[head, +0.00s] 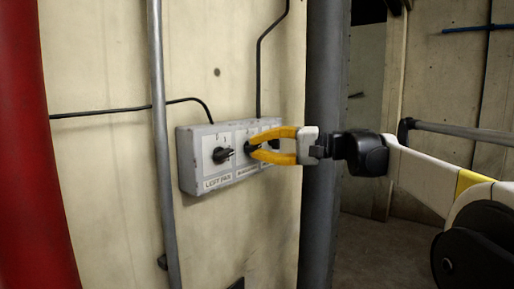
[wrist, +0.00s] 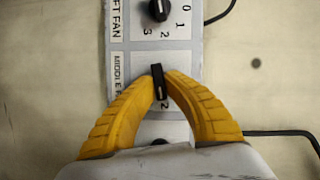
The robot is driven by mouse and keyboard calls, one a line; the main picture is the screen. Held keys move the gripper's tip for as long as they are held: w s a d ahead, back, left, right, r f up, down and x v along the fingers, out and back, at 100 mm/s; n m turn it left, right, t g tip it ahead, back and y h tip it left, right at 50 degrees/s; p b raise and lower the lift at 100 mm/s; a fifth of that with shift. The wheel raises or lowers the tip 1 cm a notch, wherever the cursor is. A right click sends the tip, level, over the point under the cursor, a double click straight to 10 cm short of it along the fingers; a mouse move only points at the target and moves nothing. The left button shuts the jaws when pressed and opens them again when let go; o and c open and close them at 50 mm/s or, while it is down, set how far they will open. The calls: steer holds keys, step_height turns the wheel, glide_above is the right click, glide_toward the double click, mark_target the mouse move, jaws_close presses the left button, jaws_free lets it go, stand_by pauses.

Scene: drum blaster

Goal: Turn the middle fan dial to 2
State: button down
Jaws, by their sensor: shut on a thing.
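A grey fan control box (head: 187,160) is fixed to the wall, with several black dials in a row. The middle fan dial (wrist: 158,82) is a narrow black knob; in the wrist view it lies nearly lengthwise up the picture, and a digit 2 shows just below it. The box's label plate reads MIDDLE beside it, partly covered by a finger. My gripper (head: 254,144) has yellow fingers and is shut on the middle dial; it also shows in the wrist view (wrist: 163,78). Most of the scale around this dial is hidden by the fingers.
The left fan dial (head: 222,155) sits to the left, with digits 0 to 3 around it. A third dial is mostly hidden behind my gripper. A grey pipe (head: 160,120) runs left of the box, and a dark column (head: 323,220) stands right of it.

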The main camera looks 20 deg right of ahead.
steer(key=c, duration=1.5)
jaws_free()
steer(key=shift+a, duration=0.1)
steer(key=shift+o, duration=0.2)
steer(key=shift+w+a, duration=0.15)
steer(key=v, duration=1.2)
steer(key=shift+f, duration=0.1)
